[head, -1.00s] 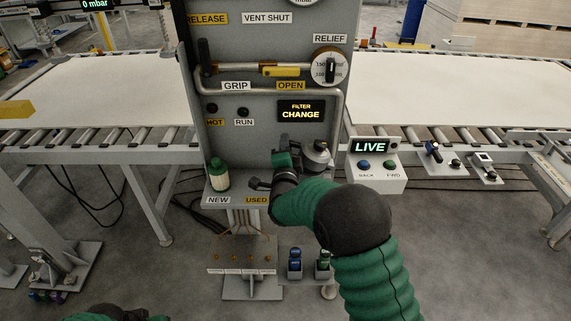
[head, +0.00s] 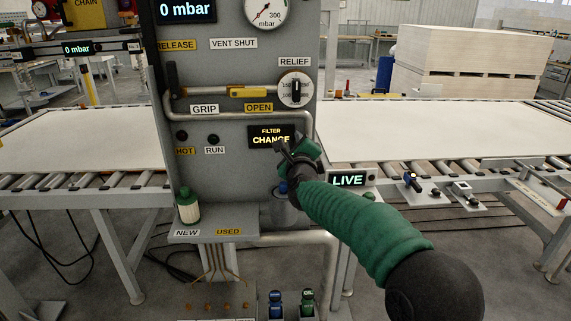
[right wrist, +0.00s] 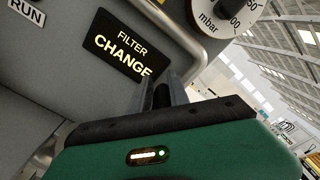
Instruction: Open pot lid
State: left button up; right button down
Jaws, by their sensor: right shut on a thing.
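The grey pot (head: 287,211) is fixed at the lower right of the grey panel. A blue thing (head: 283,187) shows at its top, where the lid covered it before. My right gripper (head: 286,152) is above the pot, in front of the filter display, and is shut. What it grips is dark and mostly hidden; it appears to be part of the pot lid. In the right wrist view its fingers (right wrist: 167,92) point at the panel, close together. My left gripper is out of view.
A green-capped filter bottle (head: 187,207) stands on the NEW side of the small shelf (head: 200,240). A pipe and the yellow OPEN handle (head: 250,92) are above. The LIVE control box (head: 347,180) is right of the pot, partly behind my forearm. Roller conveyors with white boards flank the panel.

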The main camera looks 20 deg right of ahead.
jog(key=s+d+f+m+b, duration=0.2)
jog(key=d+m+b, duration=0.5)
jog(key=d+b, duration=0.1)
jog(key=shift+s+d+f+y+b, duration=0.2)
jog(key=shift+d+f+y+b, duration=0.1)
jog(key=shift+b, duration=0.5)
jog(key=shift+r, duration=0.1)
jog(key=c, duration=1.4)
grip_release()
jog(key=shift+a, duration=0.15)
jog(key=shift+o, duration=0.2)
jog(key=shift+w+r, duration=0.1)
jog(key=shift+r, duration=0.05)
jog(key=shift+r, duration=0.15)
